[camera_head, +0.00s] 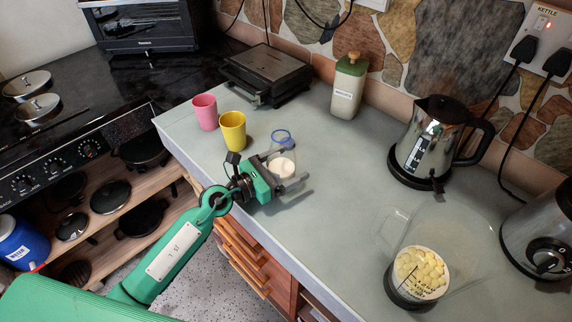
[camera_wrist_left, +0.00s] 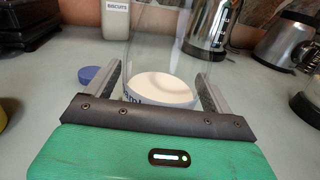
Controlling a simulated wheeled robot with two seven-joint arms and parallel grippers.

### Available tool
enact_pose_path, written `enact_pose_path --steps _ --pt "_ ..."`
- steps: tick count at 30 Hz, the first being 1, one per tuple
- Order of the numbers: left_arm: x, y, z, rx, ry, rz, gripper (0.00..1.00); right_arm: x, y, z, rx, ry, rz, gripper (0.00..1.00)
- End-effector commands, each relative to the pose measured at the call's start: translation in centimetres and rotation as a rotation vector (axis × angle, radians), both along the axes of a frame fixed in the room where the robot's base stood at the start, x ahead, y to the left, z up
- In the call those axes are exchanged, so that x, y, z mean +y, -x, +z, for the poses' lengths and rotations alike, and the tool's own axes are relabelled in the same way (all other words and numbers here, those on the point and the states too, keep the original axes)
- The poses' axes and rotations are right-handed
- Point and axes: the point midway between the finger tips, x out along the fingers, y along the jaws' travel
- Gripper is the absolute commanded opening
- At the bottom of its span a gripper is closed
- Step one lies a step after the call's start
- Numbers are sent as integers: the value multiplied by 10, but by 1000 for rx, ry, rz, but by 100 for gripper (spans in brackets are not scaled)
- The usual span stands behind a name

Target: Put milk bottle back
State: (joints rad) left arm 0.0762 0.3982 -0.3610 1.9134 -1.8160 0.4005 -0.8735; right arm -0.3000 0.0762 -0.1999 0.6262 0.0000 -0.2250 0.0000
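The milk bottle (camera_head: 281,166) is a clear glass vessel with white milk in its bottom, standing upright on the grey counter. It also shows in the left wrist view (camera_wrist_left: 160,88), between the fingers. My left gripper (camera_head: 284,172) is low over the counter with one finger on each side of the bottle. The fingers are spread wide, and a small gap seems to show beside the glass. A round blue lid (camera_wrist_left: 88,75) lies on the counter behind and left of the bottle in the wrist view. My right gripper is not in view.
A pink cup (camera_head: 205,112) and a yellow cup (camera_head: 232,131) stand left of the gripper. A black grill (camera_head: 266,73), biscuit jar (camera_head: 348,88), kettle (camera_head: 421,140) and clear jug (camera_head: 425,265) share the counter (camera_head: 335,205).

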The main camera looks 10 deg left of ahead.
Motion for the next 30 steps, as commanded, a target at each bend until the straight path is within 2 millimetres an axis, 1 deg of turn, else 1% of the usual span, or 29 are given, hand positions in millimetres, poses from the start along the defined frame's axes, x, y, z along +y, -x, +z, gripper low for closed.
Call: enact_pose_path --steps 7,11,12,17,21,25,30 --pt "0 0 0 0 0 0 86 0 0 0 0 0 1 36" --pt "1 1 4 0 0 0 86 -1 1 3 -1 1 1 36" --pt "5 4 1 1 -2 1 86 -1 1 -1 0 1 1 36" --pt "26 26 -1 1 -4 0 86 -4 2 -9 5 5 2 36" --pt "48 49 -2 2 -4 0 86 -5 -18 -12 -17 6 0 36" --pt "65 66 -1 2 -4 -1 86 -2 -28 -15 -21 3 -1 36" --pt "79 80 1 1 -1 1 86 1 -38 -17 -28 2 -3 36"
